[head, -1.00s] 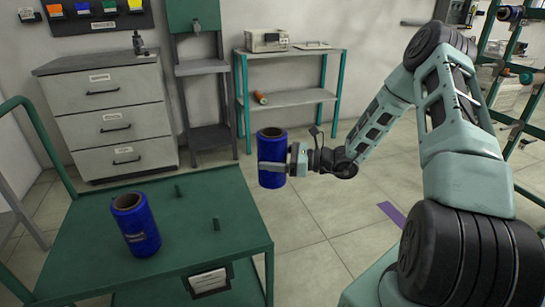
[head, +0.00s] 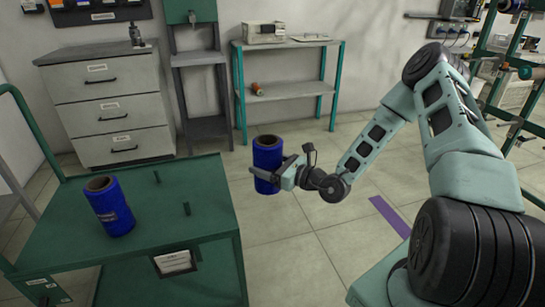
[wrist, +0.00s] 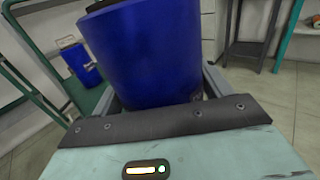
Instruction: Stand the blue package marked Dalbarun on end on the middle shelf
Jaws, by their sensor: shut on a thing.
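A blue cylindrical package (head: 267,155) with a brown hollow core is held roughly upright in the air, beyond the right edge of the green cart. My gripper (head: 266,179) is shut around its lower side. In the wrist view the package (wrist: 150,55) fills the middle between the two fingers (wrist: 160,92). No marking shows on its visible side, so I cannot read its name. A second blue package (head: 110,207) stands on the cart top, apart from my gripper; its small label is too blurred to read. It also shows in the wrist view (wrist: 82,65).
The green cart (head: 215,217) has short bare pegs on top. A teal-legged rack (head: 290,91) stands at the back wall, with an orange-ended spool (head: 256,89) on its lower shelf. A drawer cabinet (head: 108,103) is at left. Floor between cart and rack is open.

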